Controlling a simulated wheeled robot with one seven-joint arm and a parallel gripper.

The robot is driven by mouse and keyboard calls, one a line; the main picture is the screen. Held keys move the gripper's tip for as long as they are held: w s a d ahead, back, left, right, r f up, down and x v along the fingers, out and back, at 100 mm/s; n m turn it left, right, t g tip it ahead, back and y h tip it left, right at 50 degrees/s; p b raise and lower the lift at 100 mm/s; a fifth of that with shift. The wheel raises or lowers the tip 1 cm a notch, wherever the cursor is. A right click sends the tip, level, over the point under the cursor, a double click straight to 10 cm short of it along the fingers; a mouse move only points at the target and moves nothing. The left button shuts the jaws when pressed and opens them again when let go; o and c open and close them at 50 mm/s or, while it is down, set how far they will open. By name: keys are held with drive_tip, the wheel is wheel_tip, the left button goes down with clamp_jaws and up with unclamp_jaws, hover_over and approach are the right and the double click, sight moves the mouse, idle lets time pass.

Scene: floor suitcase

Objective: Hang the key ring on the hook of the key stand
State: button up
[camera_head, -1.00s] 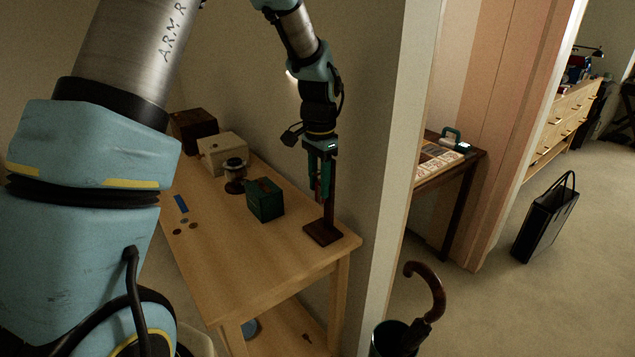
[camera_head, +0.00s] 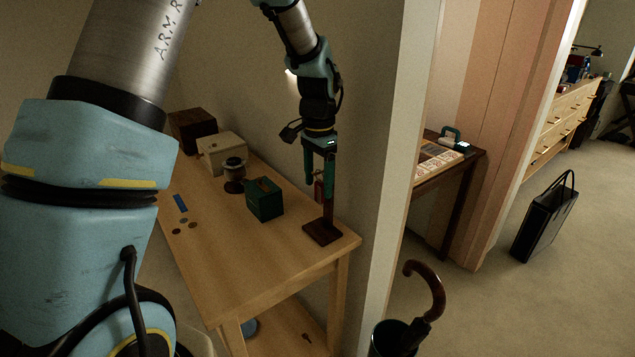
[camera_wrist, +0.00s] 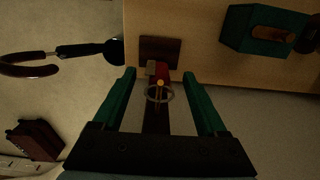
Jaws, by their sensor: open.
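The key stand (camera_head: 322,232) has a dark square base and a thin upright post near the table's front right corner. The key ring (camera_wrist: 172,90) shows in the wrist view as a grey metal ring with a red tag and a brass-coloured part, in front of the post. In the head view its red tag (camera_head: 318,187) hangs beside the post, well above the base. My gripper (camera_head: 319,180) is open, one finger on each side of the ring and post, with a gap to both. The hook cannot be made out clearly, but the ring stays up without the fingers closed on it.
A green box (camera_head: 265,199), a reel-like object (camera_head: 234,172), a cream box (camera_head: 222,153) and a brown box (camera_head: 193,130) stand on the wooden table (camera_head: 275,255). Coins and a blue strip lie at its left. The wall is close behind the stand. An umbrella (camera_head: 428,300) stands at front right.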

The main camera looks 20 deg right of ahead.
wheel_tip(320, 180, up, 10)
drive_tip(key=shift+r+b, duration=0.2)
drive_tip(key=shift+b, duration=0.85)
drive_tip(key=a+f+n, duration=0.2)
drive_tip(key=a+n, duration=0.2)
drive_tip(key=a, duration=0.5)
drive_tip(key=a+f+n, duration=0.2)
drive_tip(key=a+n, duration=0.1)
drive_tip(key=a, duration=0.6)
drive_tip(key=s+a+f+n, duration=0.2)
drive_tip(key=s+a+n, duration=0.1)
drive_tip(key=a, duration=0.3)
drive_tip(key=s+a+f+n+t, duration=0.1)
drive_tip(key=s+a+f+n, duration=0.1)
drive_tip(key=s+a, duration=0.3)
drive_tip(key=shift+s+a+f+n+t, duration=0.3)
drive_tip(key=shift+s+a+n, duration=0.1)
drive_tip(key=shift+a+n, duration=0.55)
drive_tip(key=shift+w+d, duration=0.1)
drive_tip(key=shift+w, duration=0.1)
